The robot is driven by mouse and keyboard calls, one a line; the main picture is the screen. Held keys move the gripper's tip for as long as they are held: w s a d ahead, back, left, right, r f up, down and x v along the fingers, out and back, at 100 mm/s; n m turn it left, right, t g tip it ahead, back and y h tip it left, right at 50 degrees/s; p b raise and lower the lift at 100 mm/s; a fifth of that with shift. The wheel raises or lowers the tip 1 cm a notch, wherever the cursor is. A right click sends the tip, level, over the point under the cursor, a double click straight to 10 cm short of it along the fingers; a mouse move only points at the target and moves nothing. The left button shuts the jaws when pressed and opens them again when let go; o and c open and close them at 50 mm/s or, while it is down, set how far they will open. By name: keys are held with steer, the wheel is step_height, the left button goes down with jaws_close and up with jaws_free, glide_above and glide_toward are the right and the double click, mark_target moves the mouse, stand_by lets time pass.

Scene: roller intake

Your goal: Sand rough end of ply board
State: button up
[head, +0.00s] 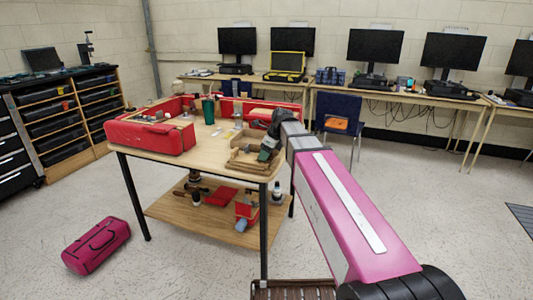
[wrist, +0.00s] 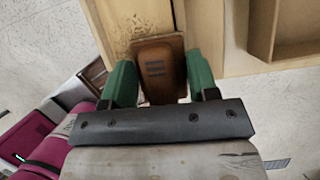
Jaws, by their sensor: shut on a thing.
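My gripper (wrist: 160,78) has green fingers, shut on a brown sanding block (wrist: 158,62) with dark slots on its top. The block lies over or just above the pale ply board (wrist: 135,14), whose surface shows dark, rough speckles beside the block; contact cannot be told. In the head view my gripper (head: 267,153) is at the front right corner of the table, over a wooden piece (head: 244,161). The block is too small or hidden to make out there.
The table (head: 165,163) carries a red case (head: 150,137) and a green cup (head: 208,110). Its lower shelf (head: 210,222) holds several items. A wooden box-like edge (wrist: 266,30) stands right of the board. A magenta bag (head: 97,246) lies on the floor, which is clear around it.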

mark_target(266, 164)
steer(key=shift+f, duration=0.2)
steer(key=shift+s, duration=0.1)
steer(key=shift+s+d, duration=0.2)
steer(key=shift+s, duration=0.65)
steer(key=shift+s, duration=0.1)
steer(key=shift+s+d+f, duration=0.1)
steer(key=shift+s+d, duration=0.05)
steer(key=shift+s, duration=0.35)
steer(key=shift+s+d+f, duration=0.1)
steer(key=shift+s, duration=0.35)
steer(key=shift+w+r, duration=0.1)
steer(key=shift+r, duration=3.5)
steer(key=shift+a, duration=0.1)
